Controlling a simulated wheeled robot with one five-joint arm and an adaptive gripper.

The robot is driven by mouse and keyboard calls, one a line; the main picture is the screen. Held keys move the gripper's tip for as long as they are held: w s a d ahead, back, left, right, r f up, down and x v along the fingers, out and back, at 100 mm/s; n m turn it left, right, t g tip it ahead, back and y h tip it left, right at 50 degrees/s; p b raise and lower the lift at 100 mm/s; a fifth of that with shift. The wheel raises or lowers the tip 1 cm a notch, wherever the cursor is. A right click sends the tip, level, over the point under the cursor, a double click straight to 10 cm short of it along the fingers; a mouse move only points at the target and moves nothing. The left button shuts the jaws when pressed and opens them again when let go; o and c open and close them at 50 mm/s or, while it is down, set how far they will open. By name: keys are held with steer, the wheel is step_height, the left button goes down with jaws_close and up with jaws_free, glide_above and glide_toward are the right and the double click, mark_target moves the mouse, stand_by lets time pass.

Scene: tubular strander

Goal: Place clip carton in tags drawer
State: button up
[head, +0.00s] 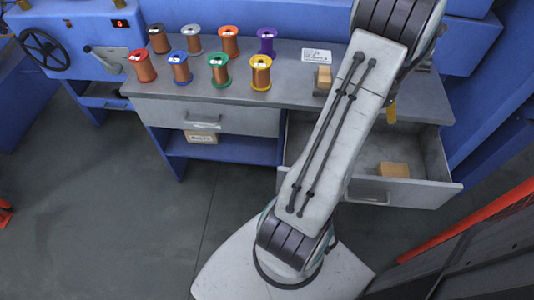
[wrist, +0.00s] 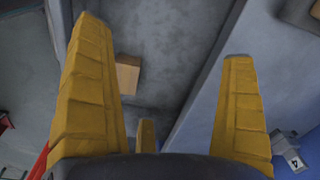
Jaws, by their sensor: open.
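A small tan carton (head: 393,170), likely the clip carton, lies on the floor of an open grey drawer (head: 413,193) at the right end of the bench. It also shows in the wrist view (wrist: 127,74), flat on the drawer floor beyond my fingers. My gripper (wrist: 165,38) is open and empty, above the drawer and apart from the carton. In the head view only a yellow bit of my gripper (head: 391,112) shows beside my arm; the rest is hidden. I cannot read any drawer label.
The grey bench top (head: 285,90) holds several wire spools, a white card (head: 317,55) and a small tan block (head: 323,77). A closed drawer (head: 213,118) is at left, above a shelf with a labelled box (head: 201,137). A red bar (head: 470,220) slopes at right.

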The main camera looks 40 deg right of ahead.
steer(key=w+a+r+n, duration=0.3)
steer(key=w+a+n, duration=0.15)
steer(key=a, duration=0.25)
steer(key=w+a+r+n+t, duration=0.1)
steer(key=w+a+r+n, duration=0.2)
steer(key=w+a, duration=0.3)
steer(key=w+a+r+n, duration=0.3)
steer(key=w+a+n, duration=0.1)
steer(key=a, duration=0.4)
steer(key=s+a+r+n, duration=0.1)
steer(key=s+a+n, duration=0.2)
steer(key=a, duration=0.6)
steer(key=s+a+r+n+t, duration=0.1)
steer(key=s+a+n, duration=0.2)
steer(key=a+n, duration=0.4)
steer(key=shift+a+n, duration=0.35)
steer(key=shift+a, duration=0.75)
steer(key=shift+r, duration=0.15)
